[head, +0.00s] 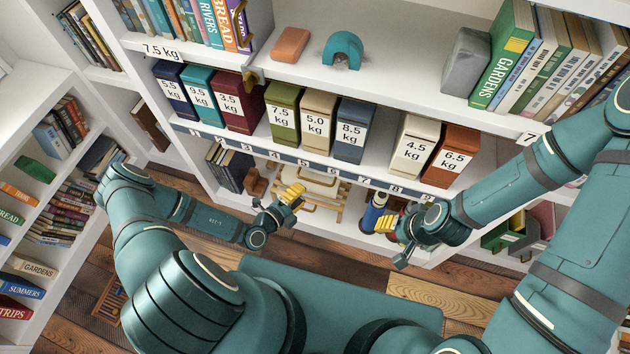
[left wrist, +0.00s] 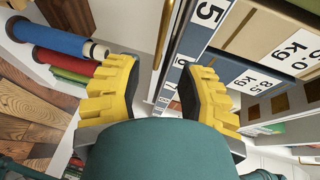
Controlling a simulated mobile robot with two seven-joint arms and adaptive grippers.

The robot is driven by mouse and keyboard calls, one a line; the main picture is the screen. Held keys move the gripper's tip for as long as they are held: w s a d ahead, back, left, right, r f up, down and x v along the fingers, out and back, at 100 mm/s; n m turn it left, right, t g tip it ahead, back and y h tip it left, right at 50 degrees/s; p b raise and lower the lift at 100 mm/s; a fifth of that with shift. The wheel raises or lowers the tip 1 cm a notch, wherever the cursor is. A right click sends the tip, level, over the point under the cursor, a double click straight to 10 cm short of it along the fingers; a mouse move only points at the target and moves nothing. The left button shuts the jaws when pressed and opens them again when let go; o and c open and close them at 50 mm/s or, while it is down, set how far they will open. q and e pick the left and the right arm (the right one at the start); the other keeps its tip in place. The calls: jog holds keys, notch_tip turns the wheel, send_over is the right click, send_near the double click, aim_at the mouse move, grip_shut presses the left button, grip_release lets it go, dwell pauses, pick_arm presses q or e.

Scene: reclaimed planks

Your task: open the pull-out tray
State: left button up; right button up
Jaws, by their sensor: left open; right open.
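Below the numbered shelf strip, a pale, low, tray-like piece (head: 322,186) with brass-coloured bars sits in the lower bay. It looks like the pull-out tray, but my left gripper partly covers it and I cannot tell how far out it is. My left gripper (head: 293,196) is open and empty in front of its left part. In the left wrist view the yellow fingers (left wrist: 158,90) stand apart, with a thin brass bar (left wrist: 163,30) beyond the gap, not between the pads. My right gripper (head: 386,225) is open, further right, near a blue roll (head: 374,208).
Labelled weight boxes (head: 283,115) stand on the shelf above, over the numbered strip (head: 318,168). Blue and red rolls (left wrist: 60,38) lie left of the fingers in the wrist view. A bookcase (head: 45,200) stands at left. Plank floor (head: 440,285) shows below.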

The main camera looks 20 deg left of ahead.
aim_at(315, 182)
pick_arm(q)
jog(key=x, duration=0.7)
jog(key=shift+w+d+b, duration=0.1)
jog(key=shift+w+b, duration=0.05)
jog(key=shift+b, duration=0.25)
grip_shut()
